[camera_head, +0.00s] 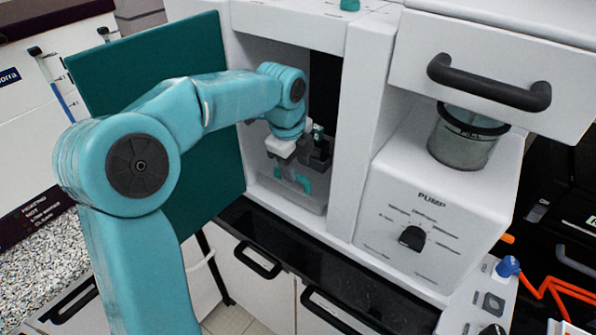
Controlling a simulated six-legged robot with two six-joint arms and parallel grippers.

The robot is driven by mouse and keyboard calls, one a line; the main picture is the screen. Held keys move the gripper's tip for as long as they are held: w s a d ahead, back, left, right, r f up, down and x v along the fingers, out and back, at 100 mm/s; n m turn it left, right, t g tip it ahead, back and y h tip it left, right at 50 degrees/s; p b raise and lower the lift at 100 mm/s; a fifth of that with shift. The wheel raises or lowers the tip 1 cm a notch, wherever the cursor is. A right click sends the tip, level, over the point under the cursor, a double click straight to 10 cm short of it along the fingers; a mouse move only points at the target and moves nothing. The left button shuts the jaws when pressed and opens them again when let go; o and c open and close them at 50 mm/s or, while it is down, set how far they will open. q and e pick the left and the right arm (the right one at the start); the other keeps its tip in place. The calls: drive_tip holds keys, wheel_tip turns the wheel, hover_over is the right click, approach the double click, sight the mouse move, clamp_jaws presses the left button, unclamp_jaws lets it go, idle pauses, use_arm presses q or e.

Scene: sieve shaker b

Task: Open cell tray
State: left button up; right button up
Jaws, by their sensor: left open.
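The left arm, teal, reaches into an open white compartment of the machine. My left gripper (312,152) is inside it, dark and small in the picture, with its jaws open. Just below it is a pale grey tray (297,198) at the compartment floor, which I take to be the cell tray. A teal piece (303,182) shows at the tray, close under the gripper. I cannot tell whether the gripper touches it. The arm and gripper hide part of the compartment's inside. My right gripper is not in view.
The compartment's teal door (215,150) stands open at the left, behind the arm. At the right is a white pump unit (400,205) with a black knob, a mesh sieve cup (463,140) and a drawer with a black handle (488,84) above. A black ledge (290,250) runs below.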

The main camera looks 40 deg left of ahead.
sight(298, 176)
use_arm(q)
drive_tip(key=f, duration=0.1)
drive_tip(key=w+f, duration=0.1)
drive_tip(key=f, duration=0.1)
drive_tip(key=shift+a+f, duration=0.1)
drive_tip(key=shift+f, duration=0.05)
drive_tip(key=shift+s, duration=0.1)
clamp_jaws()
